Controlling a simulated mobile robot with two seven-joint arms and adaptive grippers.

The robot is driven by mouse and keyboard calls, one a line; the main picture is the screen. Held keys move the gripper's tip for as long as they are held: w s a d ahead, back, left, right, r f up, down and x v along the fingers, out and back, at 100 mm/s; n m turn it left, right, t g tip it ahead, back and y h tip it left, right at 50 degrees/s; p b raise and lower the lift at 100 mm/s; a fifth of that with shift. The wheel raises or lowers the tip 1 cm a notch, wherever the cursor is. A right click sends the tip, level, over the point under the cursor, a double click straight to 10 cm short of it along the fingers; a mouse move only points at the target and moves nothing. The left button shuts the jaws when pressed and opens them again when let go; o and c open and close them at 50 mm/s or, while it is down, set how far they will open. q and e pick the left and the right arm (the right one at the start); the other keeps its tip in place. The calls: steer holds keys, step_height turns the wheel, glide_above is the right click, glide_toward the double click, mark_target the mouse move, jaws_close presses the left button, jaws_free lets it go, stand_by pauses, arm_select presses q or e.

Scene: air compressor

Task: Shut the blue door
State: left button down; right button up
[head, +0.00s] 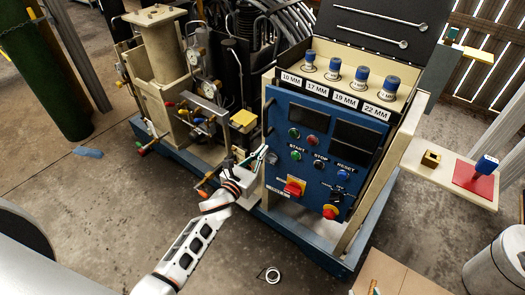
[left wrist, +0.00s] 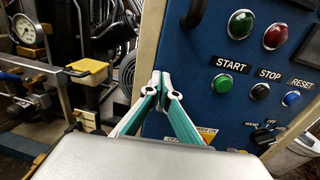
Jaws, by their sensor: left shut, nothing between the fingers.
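The blue door (head: 310,180) is the blue control panel on the front of the cream cabinet, with buttons, two dark screens and red-yellow switches. Its left edge and a dark handle also show in the left wrist view, where the blue door (left wrist: 185,70) fills the right half. I cannot tell whether it sits fully flush in its frame. My left gripper (head: 263,153) is at the door's lower left edge, its green-and-white fingers shut and empty. In the left wrist view the fingertips (left wrist: 160,78) overlap the door's left edge; contact is unclear. My right gripper is not in view.
Labelled blue-topped sockets (head: 335,68) stand on the shelf above the door. Gauges, valves and a yellow block (head: 243,118) crowd the machine to the left. A side shelf (head: 425,160) with a red pad juts out at right. The concrete floor in front is mostly clear.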

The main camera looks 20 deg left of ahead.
mark_target(269, 141)
arm_select(q)
steer(key=shift+w, duration=0.25)
steer(key=w+h, duration=0.1)
steer(key=w+m+h+b, duration=0.1)
steer(key=w+d+m+g+b, duration=0.1)
steer(key=w, duration=0.1)
steer(key=shift+f+h, duration=0.2)
steer(key=shift+h, duration=0.2)
steer(key=shift+w+h+b, duration=0.2)
steer(key=shift+h+b, duration=0.1)
steer(key=shift+b, duration=0.1)
steer(key=shift+r+m, duration=0.1)
steer(key=shift+m, duration=0.2)
steer(key=shift+w+r, duration=0.1)
steer(key=shift+r, duration=0.15)
arm_select(e)
steer(key=shift+w+d+f, duration=0.4)
steer(key=shift+w+f, duration=0.05)
steer(key=shift+f, duration=0.15)
